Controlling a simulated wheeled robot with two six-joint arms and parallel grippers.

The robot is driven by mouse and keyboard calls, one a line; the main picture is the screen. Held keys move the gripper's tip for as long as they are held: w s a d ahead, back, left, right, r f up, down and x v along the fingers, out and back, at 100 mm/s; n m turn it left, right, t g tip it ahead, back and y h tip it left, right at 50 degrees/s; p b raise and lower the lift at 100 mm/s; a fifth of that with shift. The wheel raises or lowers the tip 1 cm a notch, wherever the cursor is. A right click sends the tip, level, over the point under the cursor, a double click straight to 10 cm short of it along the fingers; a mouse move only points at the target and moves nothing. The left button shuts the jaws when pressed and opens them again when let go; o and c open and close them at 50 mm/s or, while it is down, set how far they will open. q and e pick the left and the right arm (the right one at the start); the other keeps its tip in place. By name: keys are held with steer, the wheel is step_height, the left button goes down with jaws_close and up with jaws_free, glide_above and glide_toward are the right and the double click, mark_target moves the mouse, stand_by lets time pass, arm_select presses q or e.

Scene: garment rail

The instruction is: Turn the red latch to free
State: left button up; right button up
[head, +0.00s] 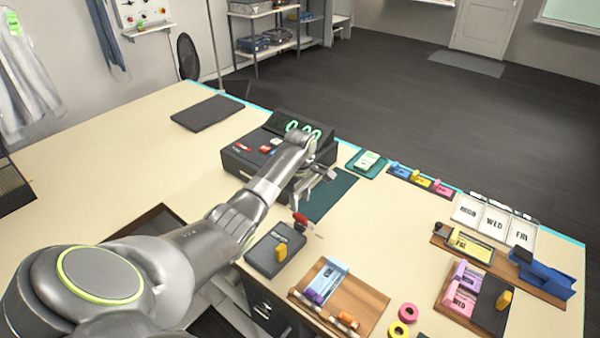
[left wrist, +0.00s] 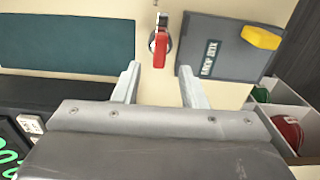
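The red latch (head: 300,218) sits on the cream tabletop, between the dark green mat and a dark grey box. In the left wrist view the red latch (left wrist: 160,48) shows as a red lever on a small round base, pointing down the picture toward the gap between my fingers. My left gripper (left wrist: 158,76) is open and empty, with one finger on each side of the lever's line and apart from it. In the head view my left gripper (head: 312,188) hangs just beyond the latch, over the mat's edge. My right gripper is not in view.
The dark grey box (head: 275,249) with a yellow block stands close to the latch. The dark green mat (head: 332,194) lies behind it. A black device (head: 240,160) with buttons stands beyond my forearm. A wooden tray (head: 365,305) is at the front.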

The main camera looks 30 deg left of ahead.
mark_target(300, 215)
arm_select(q)
step_height(300, 215, up, 11)
steer(key=shift+r, duration=0.15)
stand_by(0.4)
